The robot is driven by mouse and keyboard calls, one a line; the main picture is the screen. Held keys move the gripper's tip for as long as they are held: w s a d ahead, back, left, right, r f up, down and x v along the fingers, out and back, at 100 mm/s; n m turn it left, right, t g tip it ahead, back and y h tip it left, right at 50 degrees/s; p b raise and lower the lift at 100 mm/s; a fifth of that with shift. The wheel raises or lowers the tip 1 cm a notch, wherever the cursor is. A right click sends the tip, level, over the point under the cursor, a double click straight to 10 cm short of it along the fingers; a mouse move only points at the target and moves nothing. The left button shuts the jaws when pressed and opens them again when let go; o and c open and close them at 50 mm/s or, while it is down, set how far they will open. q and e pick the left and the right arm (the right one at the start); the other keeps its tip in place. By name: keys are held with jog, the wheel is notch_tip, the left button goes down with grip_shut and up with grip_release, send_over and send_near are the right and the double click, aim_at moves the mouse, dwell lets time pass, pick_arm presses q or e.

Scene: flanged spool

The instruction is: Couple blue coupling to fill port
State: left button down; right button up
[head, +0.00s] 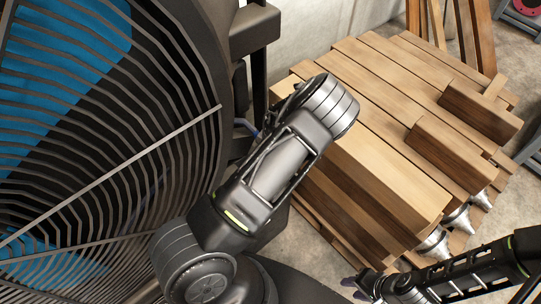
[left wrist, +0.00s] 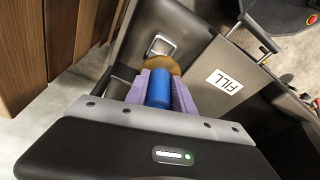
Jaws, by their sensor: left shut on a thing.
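In the left wrist view, my left gripper (left wrist: 160,80) is shut on the blue coupling (left wrist: 159,90), a blue cylinder between two purple finger pads. A round brass-coloured piece (left wrist: 163,63), seemingly the fill port, shows just beyond the coupling's far end. It lies in line with the coupling, and I cannot tell whether they touch. A white FILL label (left wrist: 224,80) is on the dark panel to the right. In the head view the coupling, port and left fingers are hidden behind my left arm. My right gripper (head: 355,289) is at the bottom, its purple fingertips apart and empty.
A large fan grille (head: 110,150) with blue behind it fills the left of the head view. A stack of wooden beams (head: 385,110) stands on the right, with metal cone tips (head: 434,243) at its near side. Concrete floor shows between them.

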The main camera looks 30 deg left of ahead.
pick_arm(q)
jog(key=shift+a+r+n, duration=0.15)
jog(key=shift+a+n, duration=0.1)
jog(key=shift+n, duration=0.15)
jog(key=shift+d+b+x, duration=0.15)
jog(key=shift+x, duration=0.5)
jog(key=shift+d+b+x, duration=0.15)
jog(key=shift+x, duration=0.5)
jog(key=b+x, duration=0.2)
jog(key=x, duration=0.1)
jog(key=shift+d, duration=0.35)
jog(key=shift+d+b+x, duration=0.2)
jog(key=shift+b+x, duration=0.55)
jog(key=shift+x, duration=0.05)
jog(key=shift+d+b+x, duration=0.15)
jog(key=shift+b+x, duration=0.6)
jog(key=shift+x, duration=0.1)
jog(key=shift+w+f+b, duration=0.1)
jog(key=shift+f+b, duration=0.5)
jog(key=c, duration=1)
grip_release()
